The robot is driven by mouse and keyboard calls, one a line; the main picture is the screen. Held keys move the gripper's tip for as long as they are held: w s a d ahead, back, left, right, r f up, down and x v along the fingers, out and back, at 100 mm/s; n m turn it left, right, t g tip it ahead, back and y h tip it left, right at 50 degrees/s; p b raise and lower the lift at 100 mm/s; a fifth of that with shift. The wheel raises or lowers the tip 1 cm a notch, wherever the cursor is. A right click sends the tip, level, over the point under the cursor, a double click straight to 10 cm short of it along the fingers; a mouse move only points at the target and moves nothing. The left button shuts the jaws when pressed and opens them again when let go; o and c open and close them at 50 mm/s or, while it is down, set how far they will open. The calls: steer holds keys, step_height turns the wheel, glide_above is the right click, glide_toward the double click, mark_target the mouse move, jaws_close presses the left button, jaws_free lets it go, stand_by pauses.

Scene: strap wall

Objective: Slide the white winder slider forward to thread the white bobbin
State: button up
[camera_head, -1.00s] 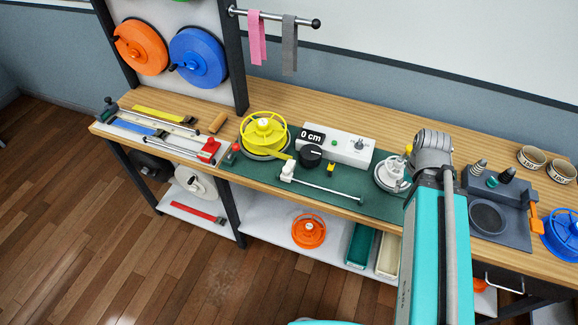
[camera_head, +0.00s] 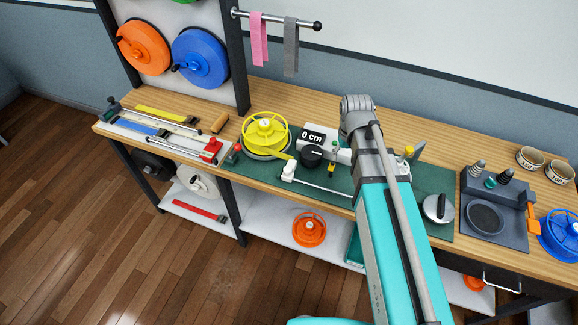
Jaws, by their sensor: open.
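The white winder slider (camera_head: 288,172) sits at the left end of its thin rail (camera_head: 320,187) on the green mat. A short yellow strap end reaches it from the yellow reel (camera_head: 265,132). The white bobbin is hidden or nearly hidden behind my arm, to the right of the rail. My wrist is above the back of the mat, over the right part of the control box (camera_head: 313,138). My gripper is hidden behind my wrist and forearm, so its fingers and their distance from the slider do not show.
A black knob (camera_head: 312,155) stands just behind the slider. A round silver disc (camera_head: 438,208) lies at the mat's right end, beside a dark grey tray unit (camera_head: 490,212). Clamps and straps fill the bench's left end. The bench front by the rail is clear.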

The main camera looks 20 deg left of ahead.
mark_target(288, 169)
steer(key=a+r+n+p, duration=0.1)
steer(key=a+n, duration=0.2)
steer(key=a, duration=1.5)
steer(key=shift+s+r+n, duration=0.25)
steer(key=shift+n, duration=0.15)
steer(key=shift+f, duration=0.2)
step_height(288, 169, down, 13)
steer(key=b, duration=1.3)
steer(key=shift+f+b, duration=0.2)
steer(key=shift+b, duration=0.1)
jaws_close()
